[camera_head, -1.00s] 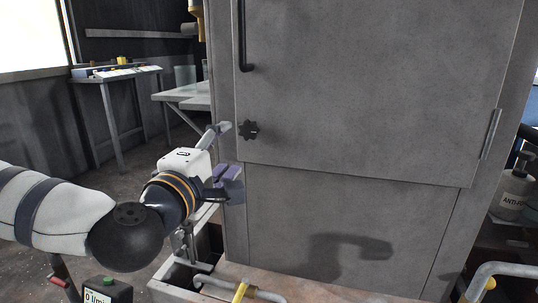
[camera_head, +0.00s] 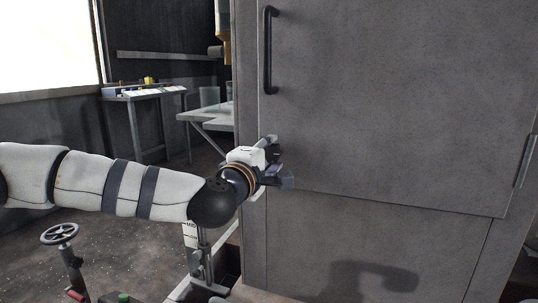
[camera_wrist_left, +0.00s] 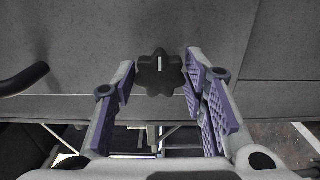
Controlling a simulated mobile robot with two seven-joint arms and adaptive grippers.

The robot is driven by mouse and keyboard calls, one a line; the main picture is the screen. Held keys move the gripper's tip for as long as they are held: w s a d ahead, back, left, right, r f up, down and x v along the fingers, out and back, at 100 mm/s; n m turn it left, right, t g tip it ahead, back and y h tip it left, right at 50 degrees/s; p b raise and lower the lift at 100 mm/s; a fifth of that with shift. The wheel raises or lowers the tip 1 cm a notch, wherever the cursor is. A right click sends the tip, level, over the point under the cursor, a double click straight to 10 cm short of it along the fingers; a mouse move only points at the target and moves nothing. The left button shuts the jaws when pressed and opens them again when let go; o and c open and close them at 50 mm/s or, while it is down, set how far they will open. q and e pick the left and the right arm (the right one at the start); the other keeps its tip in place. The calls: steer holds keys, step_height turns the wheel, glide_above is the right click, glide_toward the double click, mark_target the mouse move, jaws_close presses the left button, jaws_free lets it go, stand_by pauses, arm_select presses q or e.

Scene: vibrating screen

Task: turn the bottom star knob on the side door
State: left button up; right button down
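The black star knob (camera_wrist_left: 160,74) on the grey side door (camera_head: 400,100) shows in the left wrist view, with a pale mark on its face. In the head view it is hidden behind my left gripper (camera_head: 279,166), which is at the door's lower left edge. In the wrist view, the purple-padded fingers of my left gripper (camera_wrist_left: 161,66) are open, one on each side of the knob. Small gaps show between the fingertips and the knob. My right gripper is not in view.
A black bar handle (camera_head: 268,50) stands out from the door above the gripper, and it also shows in the left wrist view (camera_wrist_left: 22,80). A handwheel (camera_head: 60,233) stands at the lower left. A table (camera_head: 145,93) stands behind, at the left.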

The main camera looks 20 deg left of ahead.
arm_select(q)
steer(key=shift+c, duration=1)
